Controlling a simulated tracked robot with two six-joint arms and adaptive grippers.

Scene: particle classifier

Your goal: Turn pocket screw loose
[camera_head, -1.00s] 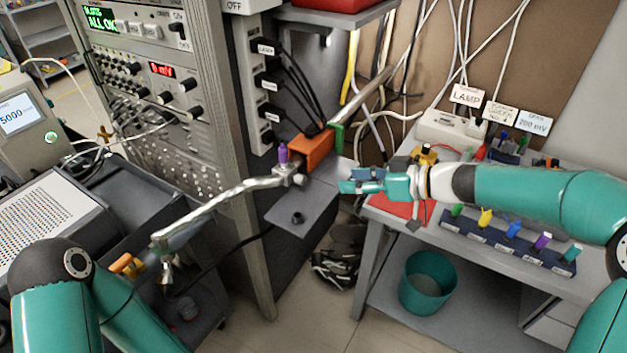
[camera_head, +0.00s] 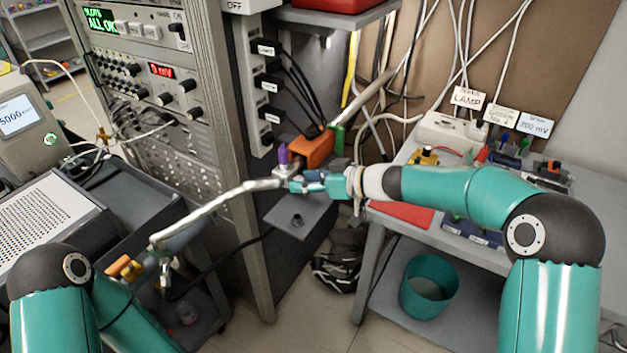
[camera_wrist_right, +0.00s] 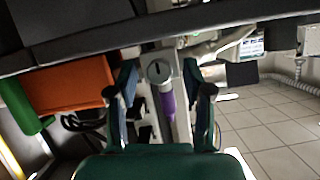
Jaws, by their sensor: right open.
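A purple-topped fitting (camera_head: 283,155) stands on a metal clamp at the right end of a pale metal tube (camera_head: 210,212). In the right wrist view a round metal screw head with a dark slot (camera_wrist_right: 159,70) shows, with a purple cylinder (camera_wrist_right: 168,104) just below it. I take the slotted head to be the pocket screw, but cannot be sure. My right gripper (camera_head: 300,184) is at the clamp, open, and in the wrist view its fingers (camera_wrist_right: 166,92) stand on either side of the purple cylinder, apart from it.
An orange block (camera_head: 313,150) and a green piece (camera_head: 337,139) sit beside the clamp. A grey plate (camera_head: 300,216) lies below. The instrument rack (camera_head: 232,160) stands left, the grey bench (camera_head: 480,251) right, with a teal bin (camera_head: 427,285) on its lower shelf.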

